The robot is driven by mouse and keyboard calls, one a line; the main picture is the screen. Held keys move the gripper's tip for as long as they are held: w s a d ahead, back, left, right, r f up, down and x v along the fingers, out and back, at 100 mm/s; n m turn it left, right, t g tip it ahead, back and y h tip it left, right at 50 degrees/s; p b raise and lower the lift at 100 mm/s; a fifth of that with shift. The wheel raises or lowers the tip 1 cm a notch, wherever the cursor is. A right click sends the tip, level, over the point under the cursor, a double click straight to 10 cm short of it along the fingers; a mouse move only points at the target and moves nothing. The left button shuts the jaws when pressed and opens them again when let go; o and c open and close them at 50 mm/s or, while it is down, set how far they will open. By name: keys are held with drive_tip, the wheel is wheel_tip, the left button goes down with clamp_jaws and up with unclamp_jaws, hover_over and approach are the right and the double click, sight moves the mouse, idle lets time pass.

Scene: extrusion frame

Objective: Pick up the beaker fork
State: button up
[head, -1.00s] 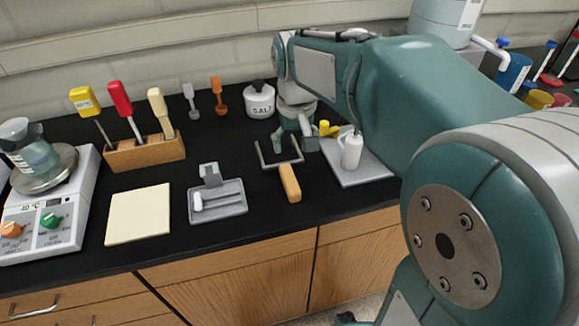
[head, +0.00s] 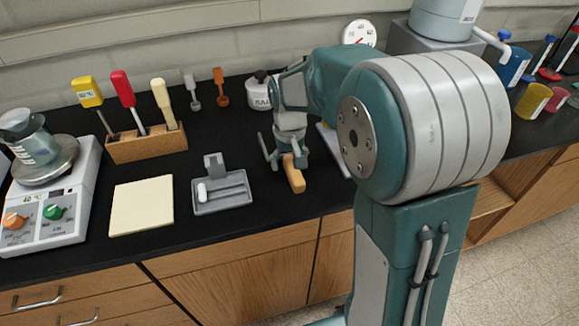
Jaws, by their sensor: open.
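The beaker fork lies on the black bench, its yellow-orange wooden handle (head: 294,178) pointing toward the front edge. Its grey metal prongs are mostly covered by my gripper. My gripper (head: 289,160) points down from above at the rear end of the handle, where the handle meets the metal. It is open, with its fingers close around that part of the fork. I cannot tell whether the fingers touch it.
Left of the fork are a grey tray (head: 238,205) with a white piece and a cream pad (head: 142,221). Behind stand a wooden rack (head: 142,149) with coloured-handled tools and a salt jar (head: 259,91).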

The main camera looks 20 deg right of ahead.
drive_tip(key=shift+f, duration=0.75)
drive_tip(key=shift+d, duration=0.3)
clamp_jaws()
drive_tip(key=shift+a, duration=0.15)
